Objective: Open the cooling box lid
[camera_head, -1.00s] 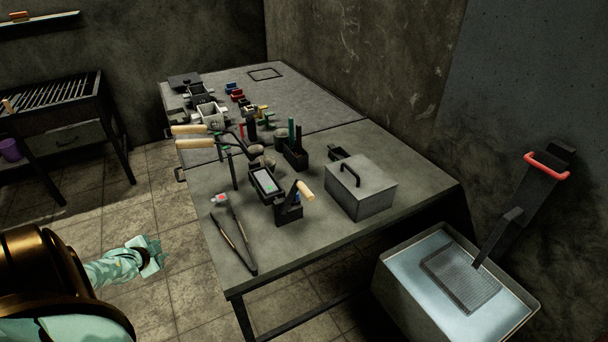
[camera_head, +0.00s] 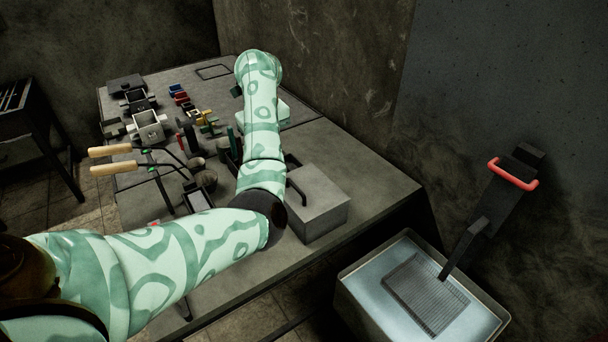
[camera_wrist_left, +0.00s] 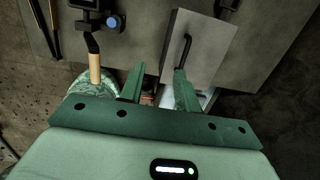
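The cooling box (camera_head: 322,214) is a grey metal box on the table, its lid (camera_head: 317,188) shut. The lid's black handle (camera_head: 296,191) is partly behind my left arm. In the left wrist view the lid (camera_wrist_left: 209,46) and handle (camera_wrist_left: 184,49) lie ahead of my left gripper (camera_wrist_left: 157,82). Its two green fingers are apart with nothing held between them. The right finger appears close to the handle's lower end; I cannot tell whether they touch. In the head view my left arm hides the fingers. My right gripper is not in view.
A water tank (camera_head: 352,293) with a mesh basket (camera_head: 425,292) and red-handled arm (camera_head: 512,174) stands right of the table. Wooden-handled tools (camera_head: 110,160) and several small moulds crowd the table's left. The table (camera_head: 384,190) is clear right of the box.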

